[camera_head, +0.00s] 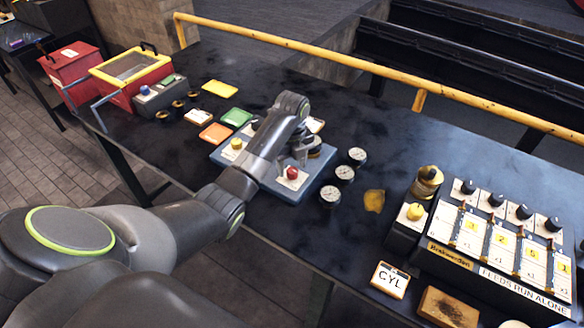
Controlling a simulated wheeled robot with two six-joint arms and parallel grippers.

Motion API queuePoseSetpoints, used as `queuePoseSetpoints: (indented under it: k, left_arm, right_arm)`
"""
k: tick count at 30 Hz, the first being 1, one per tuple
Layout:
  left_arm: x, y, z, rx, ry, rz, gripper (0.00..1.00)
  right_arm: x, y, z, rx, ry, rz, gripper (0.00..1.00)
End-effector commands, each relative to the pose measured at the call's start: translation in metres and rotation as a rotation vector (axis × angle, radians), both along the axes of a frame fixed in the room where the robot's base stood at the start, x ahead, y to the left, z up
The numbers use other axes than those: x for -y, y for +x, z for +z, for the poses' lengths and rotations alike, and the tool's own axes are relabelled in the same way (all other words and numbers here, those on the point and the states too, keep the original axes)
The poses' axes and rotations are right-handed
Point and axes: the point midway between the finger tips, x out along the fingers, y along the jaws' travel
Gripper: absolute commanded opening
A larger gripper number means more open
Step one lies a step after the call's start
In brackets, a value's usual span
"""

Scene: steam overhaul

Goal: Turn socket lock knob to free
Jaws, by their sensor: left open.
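A blue-grey plate (298,190) lies on the dark bench with a yellow knob (236,144) and a red knob (292,173) on white labels. I cannot tell by name which of them is the socket lock knob. My left arm reaches over the plate and covers its middle. My left gripper (293,158) points down, open, just behind and above the red knob; whether it touches anything is unclear. A dark round part with a brass-coloured band (315,150) stands close to the right of the gripper, partly hidden. My right gripper is not in view.
Several gauges (344,173) stand right of the plate, near a yellow patch (374,200). A control box (497,245) with dark knobs and number cards stands at the right. Coloured cards (215,133) and red boxes (132,77) are at the left. A yellow rail (300,48) runs along the back.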

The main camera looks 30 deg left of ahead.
Motion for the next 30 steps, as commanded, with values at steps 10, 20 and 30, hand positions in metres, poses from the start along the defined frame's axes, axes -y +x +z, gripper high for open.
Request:
queuePoseSetpoints:
  k: [10,20,30]
  left_arm:
    - [0.0,-0.0001,-0.0144,0.001,0.001,-0.001,0.52]
    - [0.0,-0.0001,-0.0142,0.001,0.001,-0.001,0.25]
    - [0.0,-0.0002,-0.0131,0.0,0.0,0.012,0.08]
  right_arm:
    - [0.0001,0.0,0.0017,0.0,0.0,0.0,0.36]
    - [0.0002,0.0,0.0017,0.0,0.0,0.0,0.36]
    - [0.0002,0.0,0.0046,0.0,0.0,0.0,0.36]
